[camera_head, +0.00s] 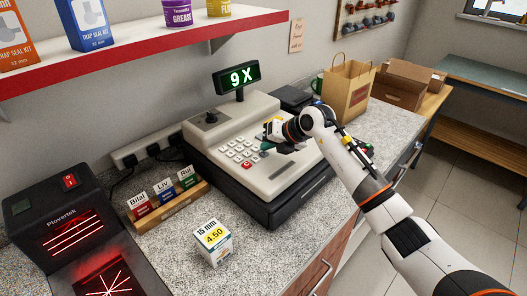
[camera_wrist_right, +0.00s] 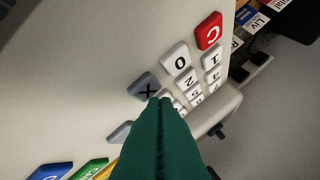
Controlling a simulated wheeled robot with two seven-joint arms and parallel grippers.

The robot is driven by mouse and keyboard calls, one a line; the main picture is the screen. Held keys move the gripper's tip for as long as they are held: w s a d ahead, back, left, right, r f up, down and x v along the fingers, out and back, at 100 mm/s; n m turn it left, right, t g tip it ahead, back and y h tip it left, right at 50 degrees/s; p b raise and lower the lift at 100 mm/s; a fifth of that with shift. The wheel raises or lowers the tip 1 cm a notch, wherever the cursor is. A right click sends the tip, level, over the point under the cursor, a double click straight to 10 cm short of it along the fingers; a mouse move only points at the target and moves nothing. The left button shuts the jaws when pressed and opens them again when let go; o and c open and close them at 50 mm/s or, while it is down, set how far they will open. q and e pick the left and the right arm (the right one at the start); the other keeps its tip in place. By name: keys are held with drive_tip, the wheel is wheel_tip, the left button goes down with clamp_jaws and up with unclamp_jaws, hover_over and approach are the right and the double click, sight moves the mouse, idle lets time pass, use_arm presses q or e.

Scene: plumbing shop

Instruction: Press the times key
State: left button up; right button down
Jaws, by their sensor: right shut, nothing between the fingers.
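The cash register (camera_head: 283,185) stands on the speckled counter. Its raised display (camera_head: 238,77) reads "9 X" in green. In the right wrist view the times key (camera_wrist_right: 143,86) is a grey key marked X, next to the white 0 key (camera_wrist_right: 180,60). The red C key (camera_wrist_right: 209,30) is farther up. My right gripper (camera_head: 264,147) is shut and empty over the right side of the keypad. Its green fingertips (camera_wrist_right: 166,103) appear right beside the times key and cover part of other keys. I cannot tell whether they touch any key. My left gripper is not in view.
A scanner (camera_head: 62,215) with red light lines stands at left. A rack of labelled cards (camera_head: 168,202) and a small priced box (camera_head: 211,243) stand before the register. A paper bag (camera_head: 345,90) is behind my right arm. A red-edged shelf (camera_head: 150,52) hangs above.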

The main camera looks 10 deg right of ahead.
drive_tip(key=shift+r, duration=0.15)
wheel_tip(320, 180, up, 6)
drive_tip(key=p, duration=0.4)
idle(0.3)
idle(0.6)
